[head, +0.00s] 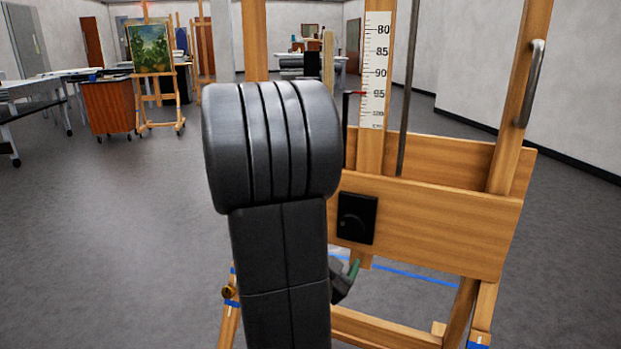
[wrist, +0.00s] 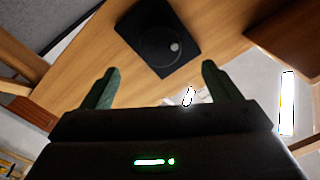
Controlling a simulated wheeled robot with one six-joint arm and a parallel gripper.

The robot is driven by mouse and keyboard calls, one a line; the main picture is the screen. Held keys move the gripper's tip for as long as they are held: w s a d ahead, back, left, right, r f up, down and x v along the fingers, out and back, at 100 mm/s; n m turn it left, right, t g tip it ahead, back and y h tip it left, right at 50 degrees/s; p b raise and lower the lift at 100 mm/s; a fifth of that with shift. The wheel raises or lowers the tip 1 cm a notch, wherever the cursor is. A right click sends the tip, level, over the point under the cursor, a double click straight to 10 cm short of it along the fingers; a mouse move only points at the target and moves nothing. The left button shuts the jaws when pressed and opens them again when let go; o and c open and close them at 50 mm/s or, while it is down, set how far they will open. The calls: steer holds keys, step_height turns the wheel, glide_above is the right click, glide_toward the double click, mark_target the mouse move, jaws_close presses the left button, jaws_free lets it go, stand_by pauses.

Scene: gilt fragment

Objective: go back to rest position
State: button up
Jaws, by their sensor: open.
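My gripper (wrist: 155,90) shows in the wrist view with its two green fingers spread wide apart and nothing between them. A black knob on a square black plate (wrist: 160,40) is beyond the fingertips, fixed to a wooden board. In the head view my arm's dark links fill the middle and hide most of the gripper; only a green fingertip (head: 354,268) shows below the board's lower edge. The same black knob plate (head: 356,218) shows just above that fingertip, on the easel's wooden crossboard (head: 440,232).
The large wooden easel stands close in front, with a ruler scale (head: 375,70) and a metal handle (head: 530,82). Blue tape (head: 400,272) marks the floor. A painting on a smaller easel (head: 150,48), tables (head: 40,88) and a cabinet (head: 108,106) stand far left. The left floor is clear.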

mark_target(349, 230)
steer(key=x, duration=1.1)
